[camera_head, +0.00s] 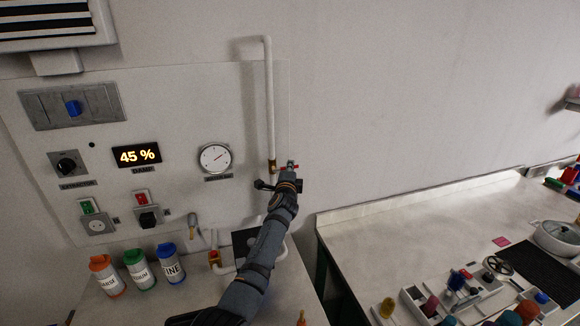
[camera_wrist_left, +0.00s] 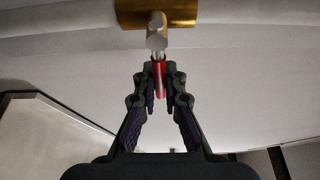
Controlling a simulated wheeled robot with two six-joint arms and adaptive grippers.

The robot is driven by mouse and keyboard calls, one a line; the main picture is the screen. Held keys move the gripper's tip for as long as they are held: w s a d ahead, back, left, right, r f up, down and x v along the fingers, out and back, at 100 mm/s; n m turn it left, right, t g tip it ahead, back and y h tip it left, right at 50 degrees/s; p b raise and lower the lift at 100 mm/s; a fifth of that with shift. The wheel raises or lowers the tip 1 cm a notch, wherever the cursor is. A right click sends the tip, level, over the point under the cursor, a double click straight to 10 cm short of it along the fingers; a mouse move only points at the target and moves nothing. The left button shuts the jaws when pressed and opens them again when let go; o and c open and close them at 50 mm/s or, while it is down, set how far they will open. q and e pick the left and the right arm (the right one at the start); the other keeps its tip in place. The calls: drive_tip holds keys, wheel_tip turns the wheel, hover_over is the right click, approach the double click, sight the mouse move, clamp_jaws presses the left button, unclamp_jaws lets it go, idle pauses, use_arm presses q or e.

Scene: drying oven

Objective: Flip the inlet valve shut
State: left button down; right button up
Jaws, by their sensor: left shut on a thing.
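The inlet valve (camera_head: 273,167) is a brass body on the white vertical pipe at the right edge of the wall panel. Its red handle (camera_head: 292,167) sticks out to the right. In the left wrist view the brass valve body (camera_wrist_left: 185,12) is at the top, and the red handle (camera_wrist_left: 159,78) points down from its stem. My left gripper (camera_wrist_left: 160,88) is shut on the red handle, one finger on each side. In the head view my left gripper (camera_head: 282,180) is just below the valve and partly hides it. My right gripper is not in view.
The panel holds a 45 % display (camera_head: 138,155), a round gauge (camera_head: 215,158) and knobs. Three bottles (camera_head: 140,270) stand on the counter at lower left. A second red-handled valve (camera_head: 214,258) sits low on the piping. A cluttered worktop (camera_head: 370,245) lies to the right.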

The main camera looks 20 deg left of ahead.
use_arm(q)
drive_tip(key=shift+r, duration=0.1)
drive_tip(key=c, duration=1.8)
unclamp_jaws()
drive_tip(key=o, duration=0.4)
drive_tip(key=shift+w+a, duration=0.1)
drive_tip(key=shift+a, duration=0.05)
drive_tip(key=v, duration=0.7)
drive_tip(key=shift+s, duration=0.25)
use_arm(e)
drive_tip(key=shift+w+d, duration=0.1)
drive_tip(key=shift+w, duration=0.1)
use_arm(q)
drive_tip(key=shift+f, duration=0.25)
